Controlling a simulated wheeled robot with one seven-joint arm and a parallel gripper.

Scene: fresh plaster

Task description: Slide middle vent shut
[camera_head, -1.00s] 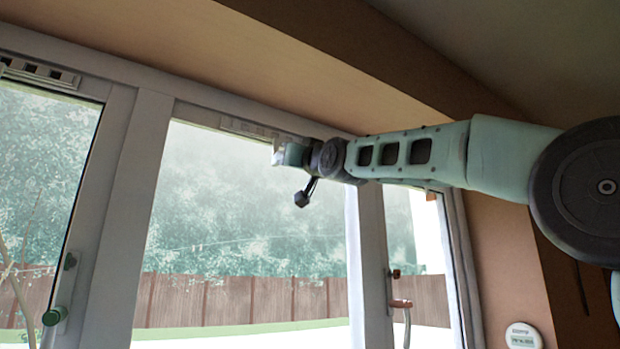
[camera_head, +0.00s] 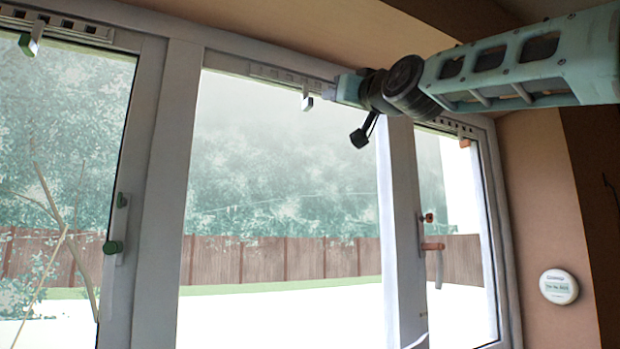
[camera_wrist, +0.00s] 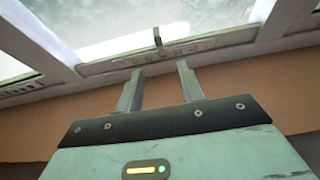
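The middle vent (camera_head: 272,74) is a pale slotted strip along the top of the middle window frame. Its small tab (camera_head: 307,101) hangs down near the strip's right part. My gripper (camera_head: 336,90) is just right of the tab in the head view, at about the vent's height. In the wrist view, the two fingers of my gripper (camera_wrist: 160,69) stand apart with nothing between them. The tab (camera_wrist: 157,38) shows ahead of the gap, with the vent strip (camera_wrist: 180,49) behind it. Whether a finger touches the tab, I cannot tell.
A left vent (camera_head: 70,28) with a green tab (camera_head: 30,40) and a right vent (camera_head: 447,125) with an orange tab (camera_head: 464,143) top the side windows. Window handles (camera_head: 113,246) (camera_head: 432,246) stick out below. A round white wall device (camera_head: 559,287) is at right.

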